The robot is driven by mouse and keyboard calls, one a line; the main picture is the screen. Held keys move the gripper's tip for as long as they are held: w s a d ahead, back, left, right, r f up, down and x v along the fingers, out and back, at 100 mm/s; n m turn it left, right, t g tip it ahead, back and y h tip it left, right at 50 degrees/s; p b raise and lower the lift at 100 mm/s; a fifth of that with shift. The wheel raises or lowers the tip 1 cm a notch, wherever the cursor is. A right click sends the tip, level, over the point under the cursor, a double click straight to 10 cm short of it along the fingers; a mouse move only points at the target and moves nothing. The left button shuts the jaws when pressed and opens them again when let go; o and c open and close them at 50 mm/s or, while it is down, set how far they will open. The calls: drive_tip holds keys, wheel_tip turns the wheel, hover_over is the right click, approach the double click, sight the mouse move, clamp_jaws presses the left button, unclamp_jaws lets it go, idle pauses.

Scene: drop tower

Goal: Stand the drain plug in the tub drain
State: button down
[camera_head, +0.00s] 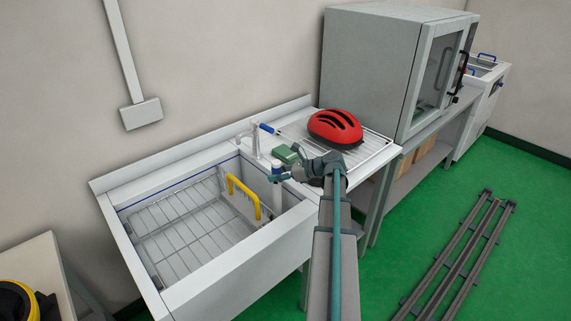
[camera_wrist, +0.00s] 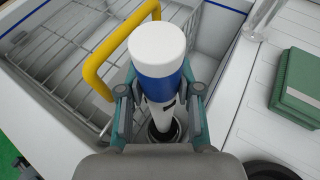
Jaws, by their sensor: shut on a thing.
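The drain plug is a white tube with a blue band. It stands about upright inside the right end of the tub in the head view (camera_head: 277,196) and fills the middle of the wrist view (camera_wrist: 158,60). My gripper (camera_head: 276,178) is shut on it just below the blue band; in the wrist view the fingers (camera_wrist: 160,95) press it from both sides. The tub drain (camera_wrist: 177,134) is a dark ring under the plug's lower end. The plug's foot overlaps the drain, but I cannot tell whether it is inside or just above. The drain is hidden in the head view.
A wire rack (camera_head: 185,235) and yellow handle (camera_head: 243,192) are left of the plug in the tub (camera_head: 235,262). A tap (camera_head: 255,140) stands behind. A green block (camera_head: 285,154) and red helmet (camera_head: 335,128) lie on the right, by my arm.

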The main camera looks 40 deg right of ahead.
drive_tip(key=shift+f+b, duration=2.4)
drive_tip(key=shift+f, duration=0.6)
drive_tip(key=shift+r+p, duration=0.1)
drive_tip(key=shift+p, duration=0.75)
drive_tip(key=shift+f, duration=0.5)
drive_tip(key=c, duration=1.1)
unclamp_jaws()
drive_tip(key=shift+o, duration=0.2)
drive_tip(key=p, duration=0.5)
approach(277, 189)
drive_tip(key=shift+w+d+f, duration=0.25)
drive_tip(key=shift+d+f, duration=0.2)
drive_tip(key=shift+d, duration=0.3)
